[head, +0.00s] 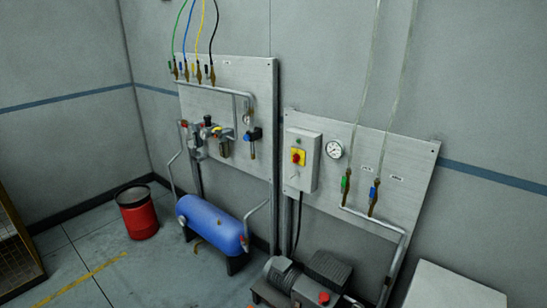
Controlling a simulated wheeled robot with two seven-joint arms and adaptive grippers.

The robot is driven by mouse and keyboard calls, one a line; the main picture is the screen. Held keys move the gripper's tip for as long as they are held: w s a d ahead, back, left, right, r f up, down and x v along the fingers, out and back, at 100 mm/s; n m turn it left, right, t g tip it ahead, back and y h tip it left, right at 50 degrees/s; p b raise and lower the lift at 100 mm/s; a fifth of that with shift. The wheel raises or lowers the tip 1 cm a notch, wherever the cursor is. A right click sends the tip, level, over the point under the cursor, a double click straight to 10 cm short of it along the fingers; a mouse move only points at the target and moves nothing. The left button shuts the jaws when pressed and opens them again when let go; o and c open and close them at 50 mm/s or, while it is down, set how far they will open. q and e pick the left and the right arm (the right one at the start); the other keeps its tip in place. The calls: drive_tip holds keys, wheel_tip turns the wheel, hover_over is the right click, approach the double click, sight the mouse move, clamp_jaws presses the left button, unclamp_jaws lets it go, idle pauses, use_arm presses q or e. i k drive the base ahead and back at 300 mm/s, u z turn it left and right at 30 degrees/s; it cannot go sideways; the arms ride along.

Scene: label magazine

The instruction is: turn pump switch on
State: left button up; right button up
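The likely pump switch (297,158) is a red knob on a yellow plate. It sits on the front of a light grey box (304,140) fixed to the right wall panel. Which way the knob is turned is too small to tell. The grey pump with its motor (318,275) stands on the floor below the panel, cut off by the bottom edge. A cable runs down from the box towards it. Neither of my grippers is in the head view.
A round gauge (334,149) and green and blue valves are right of the box. The left panel (257,88) carries pipes and coloured hoses. A blue tank (209,223) and a red bin (138,212) stand on the floor. A white surface (452,287) is at lower right.

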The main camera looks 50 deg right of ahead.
sight(296, 157)
drive_tip(key=i, duration=1.9)
drive_tip(key=z, duration=0.55)
drive_tip(key=i, duration=1.15)
drive_tip(key=z, duration=1.7)
drive_tip(key=i, duration=0.85)
drive_tip(key=z, duration=0.75)
